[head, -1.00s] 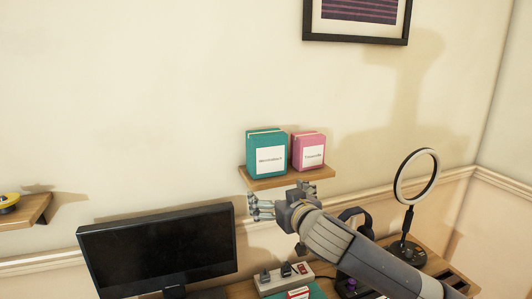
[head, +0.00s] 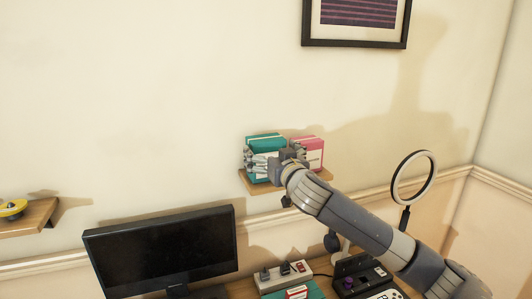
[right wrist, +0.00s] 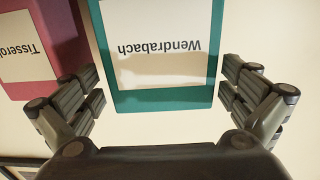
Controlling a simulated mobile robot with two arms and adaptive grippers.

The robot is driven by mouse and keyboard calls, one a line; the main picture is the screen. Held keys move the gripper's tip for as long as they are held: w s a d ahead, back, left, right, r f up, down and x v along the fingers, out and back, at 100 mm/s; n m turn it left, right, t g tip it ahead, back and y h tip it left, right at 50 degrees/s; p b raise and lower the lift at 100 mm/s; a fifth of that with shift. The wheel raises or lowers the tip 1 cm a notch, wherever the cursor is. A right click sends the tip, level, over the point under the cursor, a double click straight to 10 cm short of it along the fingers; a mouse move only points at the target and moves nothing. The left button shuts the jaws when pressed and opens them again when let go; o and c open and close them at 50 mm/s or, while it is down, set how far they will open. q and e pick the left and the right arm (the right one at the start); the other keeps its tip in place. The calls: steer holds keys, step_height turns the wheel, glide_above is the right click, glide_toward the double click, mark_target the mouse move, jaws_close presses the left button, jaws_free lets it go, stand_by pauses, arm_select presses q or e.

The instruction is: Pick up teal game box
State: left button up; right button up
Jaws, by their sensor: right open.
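The teal game box (head: 265,142) stands upright on a small wooden wall shelf (head: 257,188), left of the pink box. In the right wrist view the teal box (right wrist: 162,99) appears upside down, with a white label reading "Wendrabach". My right gripper (head: 250,162) is in front of the teal box and hides much of its front in the head view. In the right wrist view my right gripper (right wrist: 164,95) is open, with its fingers spread to either side of the teal box's width. The fingers do not visibly grip it. My left gripper is out of view.
A pink box (head: 309,146) stands close beside the teal box; it also shows in the right wrist view (right wrist: 62,22). Below are a monitor (head: 160,250), a ring light (head: 431,170) and small items on the desk.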

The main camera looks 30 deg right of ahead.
steer(key=shift+p+x, duration=0.4)
steer(key=shift+x, duration=1.1)
steer(key=shift+a, duration=0.1)
steer(key=c, duration=1.1)
steer(key=shift+r, duration=0.15)
